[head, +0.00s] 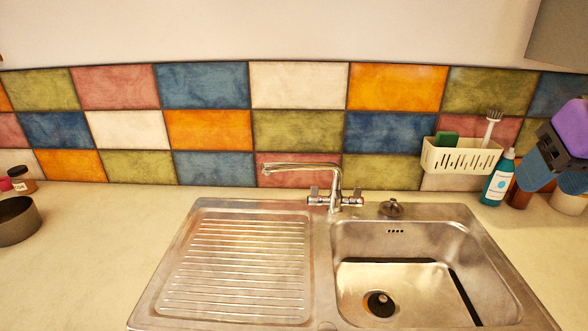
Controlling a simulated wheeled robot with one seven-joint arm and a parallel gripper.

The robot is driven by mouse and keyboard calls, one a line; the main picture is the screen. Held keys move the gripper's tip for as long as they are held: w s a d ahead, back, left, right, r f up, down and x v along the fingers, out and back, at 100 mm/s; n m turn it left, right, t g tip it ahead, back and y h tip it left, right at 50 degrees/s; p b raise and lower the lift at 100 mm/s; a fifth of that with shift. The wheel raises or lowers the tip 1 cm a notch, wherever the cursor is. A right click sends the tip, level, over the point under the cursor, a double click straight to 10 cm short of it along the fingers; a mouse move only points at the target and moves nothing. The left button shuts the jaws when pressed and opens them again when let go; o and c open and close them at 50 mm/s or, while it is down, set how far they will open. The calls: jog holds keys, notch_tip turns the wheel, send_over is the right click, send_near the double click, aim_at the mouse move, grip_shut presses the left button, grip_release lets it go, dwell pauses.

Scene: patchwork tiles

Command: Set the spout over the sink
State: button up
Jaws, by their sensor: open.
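The chrome tap (336,198) stands upright at the back edge of the sink unit, with a small handle on each side of its body. Its spout (298,165) points left, and its tip hangs above the back of the ribbed drainboard (240,265). The sink basin (400,240) lies to the right of the tap, and the spout is not over it. My gripper (553,187), with blue fingers on a dark body, is at the right edge of the head view. It is open, appears empty, and is well to the right of the tap.
A cream caddy (460,157) with a green sponge and brush hangs on the tiled wall. A teal bottle (497,180) and a brown bottle (518,196) stand near my gripper. A dark pot (16,222) is far left. The counter left of the sink is mostly clear.

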jog(key=w+a+r+m+g+y, duration=0.1)
jog(key=w+a+m, duration=0.15)
jog(key=w, duration=0.35)
jog(key=w+a+r+m+g+y, duration=0.1)
jog(key=w+a, duration=0.3)
jog(key=w, duration=0.3)
jog(key=m+g+y, duration=0.3)
jog(key=m, duration=0.5)
send_near(289, 164)
jog(key=x, duration=0.3)
jog(key=shift+n, duration=0.25)
jog(key=x, duration=1)
jog(key=shift+w+d, duration=0.1)
jog(key=shift+c, duration=0.3)
grip_shut()
